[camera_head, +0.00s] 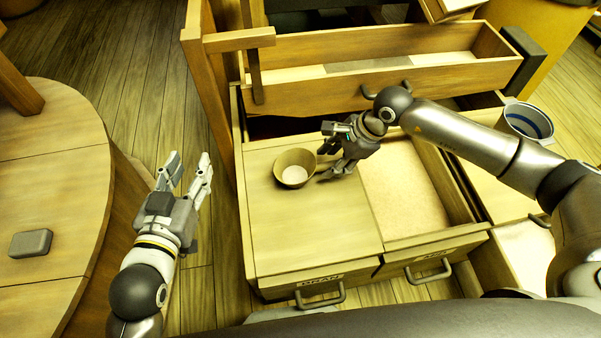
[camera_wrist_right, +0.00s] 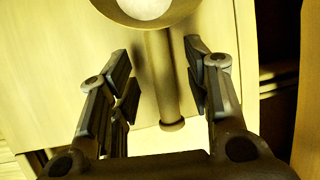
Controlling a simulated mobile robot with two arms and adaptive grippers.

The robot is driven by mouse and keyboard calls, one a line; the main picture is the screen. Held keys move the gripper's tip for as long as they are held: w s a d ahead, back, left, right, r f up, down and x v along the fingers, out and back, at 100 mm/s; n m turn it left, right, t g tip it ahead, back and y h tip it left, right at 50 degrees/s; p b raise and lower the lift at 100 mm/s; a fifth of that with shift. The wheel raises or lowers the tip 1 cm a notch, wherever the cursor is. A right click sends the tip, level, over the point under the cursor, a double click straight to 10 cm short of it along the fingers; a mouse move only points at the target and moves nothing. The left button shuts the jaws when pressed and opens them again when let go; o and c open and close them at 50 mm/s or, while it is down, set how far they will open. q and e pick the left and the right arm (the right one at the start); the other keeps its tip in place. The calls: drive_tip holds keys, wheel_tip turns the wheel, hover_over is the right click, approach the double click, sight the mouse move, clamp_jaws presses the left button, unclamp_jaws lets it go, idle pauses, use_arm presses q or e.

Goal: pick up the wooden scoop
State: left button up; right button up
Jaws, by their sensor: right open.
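The wooden scoop (camera_head: 294,168) lies on the closed wooden lid of the bin labelled BRAN, with its round bowl facing up. In the right wrist view its bowl is cut off at the top edge, and its handle (camera_wrist_right: 162,85) points toward my palm. My right gripper (camera_head: 328,155) is open, just right of the bowl; it hides the handle in the head view. In the wrist view the handle lies between the two open fingers (camera_wrist_right: 157,62), nearer the right one, with no clear contact. My left gripper (camera_head: 189,168) is open and empty, left of the bin.
An open compartment (camera_head: 405,190) with pale contents adjoins the lid on the right. A long open wooden drawer (camera_head: 390,82) stands behind. A blue-banded bucket (camera_head: 527,122) is at the right. A round wooden table (camera_head: 50,150) with a grey block (camera_head: 31,243) is at the left.

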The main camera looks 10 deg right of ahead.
drive_tip(key=shift+x, duration=1.2)
use_arm(q)
drive_tip(key=r, duration=0.1)
drive_tip(key=r+t, duration=0.2)
drive_tip(key=shift+w+d+r, duration=0.15)
drive_tip(key=shift+w+d, duration=0.15)
drive_tip(key=shift+d, duration=0.05)
use_arm(e)
clamp_jaws()
